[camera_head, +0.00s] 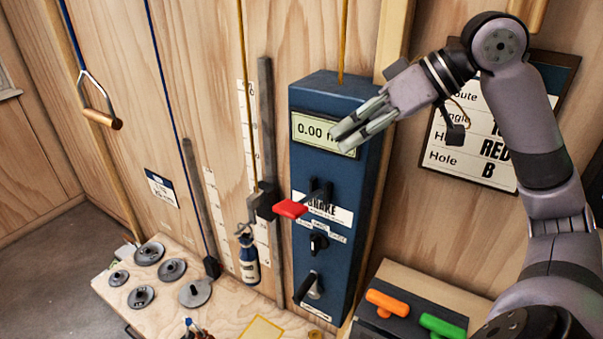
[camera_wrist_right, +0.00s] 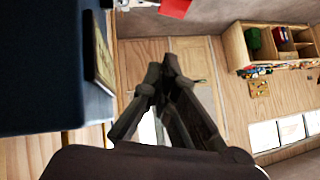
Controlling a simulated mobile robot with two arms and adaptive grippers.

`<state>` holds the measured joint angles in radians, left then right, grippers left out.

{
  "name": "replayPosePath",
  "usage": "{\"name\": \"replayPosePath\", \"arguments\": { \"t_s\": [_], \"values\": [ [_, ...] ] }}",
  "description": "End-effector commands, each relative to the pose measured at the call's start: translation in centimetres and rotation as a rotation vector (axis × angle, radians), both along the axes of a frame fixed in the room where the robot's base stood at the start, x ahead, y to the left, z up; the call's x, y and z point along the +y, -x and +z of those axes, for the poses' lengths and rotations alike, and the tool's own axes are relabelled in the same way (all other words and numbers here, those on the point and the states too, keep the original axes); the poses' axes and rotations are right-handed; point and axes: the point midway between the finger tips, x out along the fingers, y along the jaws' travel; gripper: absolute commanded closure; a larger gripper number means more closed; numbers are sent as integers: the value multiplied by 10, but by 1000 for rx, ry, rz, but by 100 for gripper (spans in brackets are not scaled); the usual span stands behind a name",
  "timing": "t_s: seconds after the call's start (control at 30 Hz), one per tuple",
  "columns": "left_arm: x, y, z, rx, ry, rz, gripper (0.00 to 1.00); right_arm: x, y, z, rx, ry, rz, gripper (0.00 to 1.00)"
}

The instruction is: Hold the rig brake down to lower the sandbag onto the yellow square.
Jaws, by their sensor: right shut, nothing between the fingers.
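The blue rig box (camera_head: 325,245) stands against the wood wall. Its brake lever has a red paddle (camera_head: 290,208) sticking out to the front left. A red piece, likely this paddle, shows at the top of the wrist view (camera_wrist_right: 175,7). The blue and white sandbag (camera_head: 249,262) hangs on a cord left of the box, above the bench. The yellow square (camera_head: 262,329) is partly cut off at the bottom edge. My right gripper (camera_head: 338,140) is shut and empty, in front of the display and above the paddle, apart from it. My left gripper is out of view.
The display (camera_head: 318,131) starts with 0.00. A knob (camera_head: 318,243) and crank handle (camera_head: 305,288) sit below the brake. Several grey weights (camera_head: 195,293) lie on the bench. Orange (camera_head: 388,303) and green (camera_head: 442,326) handles lie at right. A wooden-grip handle (camera_head: 102,119) hangs upper left.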

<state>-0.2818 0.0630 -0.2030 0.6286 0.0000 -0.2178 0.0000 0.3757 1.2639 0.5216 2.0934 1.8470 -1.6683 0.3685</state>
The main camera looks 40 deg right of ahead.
Motion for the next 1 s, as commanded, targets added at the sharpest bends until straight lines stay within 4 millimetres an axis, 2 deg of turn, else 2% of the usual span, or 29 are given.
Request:
{"name": "replayPosePath", "arguments": {
  "t_s": [0.2, 0.33, 0.57, 0.77, 0.9, 1.0],
  "values": [
    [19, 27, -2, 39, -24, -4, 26, 0, 0, 0, 0, 0, 0, 100],
    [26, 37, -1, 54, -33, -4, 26, 1, -1, -1, 1, -1, 0, 100],
    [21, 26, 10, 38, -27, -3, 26, 14, -15, -17, 4, -1, 3, 100],
    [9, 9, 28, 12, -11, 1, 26, 34, -40, -45, 5, -3, 2, 100],
    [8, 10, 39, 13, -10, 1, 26, 48, -57, -65, 4, -4, 4, 100],
    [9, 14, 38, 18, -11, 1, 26, 52, -56, -83, 5, -3, 3, 100]
  ]
}}
